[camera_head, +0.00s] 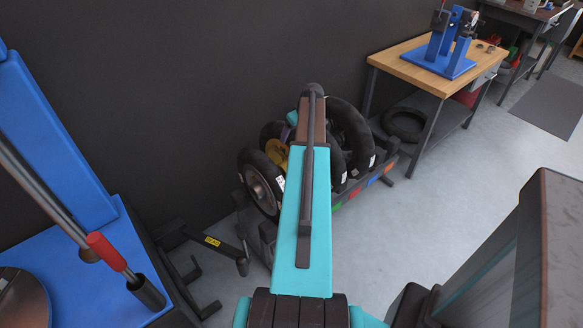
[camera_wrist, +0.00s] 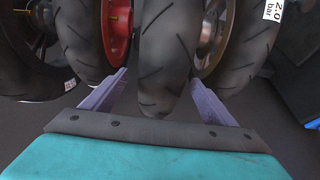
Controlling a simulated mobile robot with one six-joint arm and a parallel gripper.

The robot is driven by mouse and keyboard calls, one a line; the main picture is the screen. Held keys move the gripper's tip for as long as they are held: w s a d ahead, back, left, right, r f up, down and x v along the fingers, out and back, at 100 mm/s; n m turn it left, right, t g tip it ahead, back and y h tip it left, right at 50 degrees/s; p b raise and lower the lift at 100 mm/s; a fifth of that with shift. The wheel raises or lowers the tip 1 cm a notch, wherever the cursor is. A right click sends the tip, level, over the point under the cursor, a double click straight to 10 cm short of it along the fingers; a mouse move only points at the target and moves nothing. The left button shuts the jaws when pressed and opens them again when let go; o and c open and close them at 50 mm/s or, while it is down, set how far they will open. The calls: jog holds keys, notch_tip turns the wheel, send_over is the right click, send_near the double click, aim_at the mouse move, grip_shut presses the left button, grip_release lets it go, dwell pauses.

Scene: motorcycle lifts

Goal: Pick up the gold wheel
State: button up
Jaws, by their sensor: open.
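The gold wheel (camera_head: 277,152) stands among other wheels on a low rack in the head view, partly hidden by my arm and by the grey-hubbed wheel (camera_head: 262,188) in front of it. In the wrist view my gripper (camera_wrist: 162,88) is open, with its two purple fingers on either side of an upright black tyre (camera_wrist: 158,65). The fingers have not closed on the tyre. I cannot tell from its edge whether this tyre is the gold wheel's. In the head view my gripper is mostly hidden behind my arm.
A red-rimmed wheel (camera_wrist: 118,30) is close on the left, and a tyre with a white label (camera_wrist: 245,50) is close on the right. A blue lift (camera_head: 75,265) stands left of the rack, and a wooden workbench (camera_head: 410,65) stands behind it.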

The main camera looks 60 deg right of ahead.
jog(key=shift+p+x, duration=0.45)
jog(key=shift+x, duration=1.9)
jog(key=shift+w+a, duration=0.1)
jog(key=c, duration=1.9)
jog(key=shift+w+r, duration=0.15)
jog(key=shift+r, duration=0.1)
grip_shut()
jog(key=shift+r, duration=0.15)
jog(key=shift+r, duration=0.15)
jog(key=shift+r+b, duration=0.65)
jog(key=shift+r, duration=4.05)
